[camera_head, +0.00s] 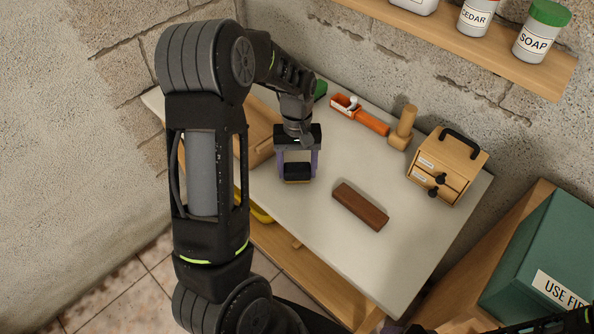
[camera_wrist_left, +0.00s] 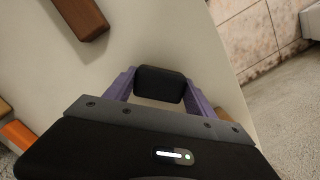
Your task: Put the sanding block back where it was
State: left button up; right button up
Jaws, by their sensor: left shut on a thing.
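The sanding block (camera_head: 297,171) is black with a thin yellowish lower edge. My left gripper (camera_head: 297,168) is shut on it, with a purple finger on each side. The block also shows in the left wrist view (camera_wrist_left: 160,84), between the fingers. It is over the left part of the pale worktop (camera_head: 330,235); I cannot tell whether it touches the surface. A brown wooden bar (camera_head: 360,206) lies on the worktop to its right, apart from it. It also shows at the top of the left wrist view (camera_wrist_left: 80,17). A bit of my right gripper (camera_head: 391,327) shows at the bottom edge, its jaws unclear.
An orange tool (camera_head: 360,115), a wooden peg piece (camera_head: 402,128) and a small drawer box (camera_head: 447,167) stand along the back. A shelf (camera_head: 470,45) with jars is above. A green bin (camera_head: 545,255) is at right. The worktop's front middle is clear.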

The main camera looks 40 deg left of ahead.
aim_at(297, 164)
pick_arm(q)
jog(key=shift+r, duration=0.15)
jog(key=shift+f, duration=0.2)
jog(key=o, duration=1.3)
jog(key=shift+r, duration=0.15)
jog(key=r+p, duration=0.4)
jog(key=r, duration=0.1)
jog(key=r+p, duration=0.1)
jog(key=r, duration=0.1)
jog(key=shift+w+a+r+p, duration=0.25)
jog(key=shift+w+a+p, duration=0.1)
jog(key=shift+w+p, duration=0.05)
